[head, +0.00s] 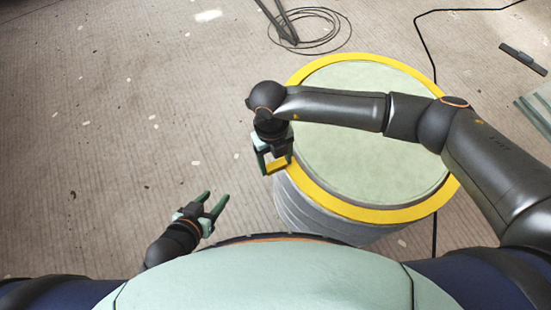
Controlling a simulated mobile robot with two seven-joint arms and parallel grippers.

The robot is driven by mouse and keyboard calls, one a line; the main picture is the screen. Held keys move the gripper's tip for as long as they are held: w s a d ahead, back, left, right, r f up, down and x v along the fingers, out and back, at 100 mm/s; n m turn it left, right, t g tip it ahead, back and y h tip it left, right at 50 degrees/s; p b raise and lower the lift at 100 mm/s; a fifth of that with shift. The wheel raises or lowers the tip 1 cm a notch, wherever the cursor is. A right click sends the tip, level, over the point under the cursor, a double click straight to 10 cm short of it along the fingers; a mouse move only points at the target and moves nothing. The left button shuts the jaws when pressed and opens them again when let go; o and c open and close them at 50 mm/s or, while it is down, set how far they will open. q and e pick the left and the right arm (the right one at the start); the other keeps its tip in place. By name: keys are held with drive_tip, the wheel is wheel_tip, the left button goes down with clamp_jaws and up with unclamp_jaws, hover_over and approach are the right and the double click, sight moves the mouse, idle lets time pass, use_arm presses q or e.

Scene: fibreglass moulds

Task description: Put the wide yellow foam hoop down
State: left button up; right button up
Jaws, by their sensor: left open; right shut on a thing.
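The wide yellow foam hoop (372,214) shows as a ring around the pale green round top (375,165) of a grey ribbed drum (305,218). I cannot tell whether it rests on the drum's rim or is held just above it. My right gripper (274,166) is shut on the hoop's left edge, with yellow foam between its fingers. My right arm crosses over the top and hides part of the hoop's right side. My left gripper (212,203) is open and empty, low above the floor to the left of the drum.
A coiled dark cable (318,30) lies on the floor behind the drum, beside dark legs of a stand. A thin black cable runs along the right. A dark flat bar (523,58) and a pale green slab (538,105) are at the far right. The left floor is clear.

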drive_tip(key=o, duration=1.4)
drive_tip(key=shift+c, duration=0.2)
drive_tip(key=shift+r, duration=0.1)
wheel_tip(320, 180, up, 12)
drive_tip(key=w, duration=0.1)
drive_tip(key=shift+w+a+p, duration=0.15)
drive_tip(key=shift+a+p, duration=0.15)
drive_tip(key=shift+p, duration=0.15)
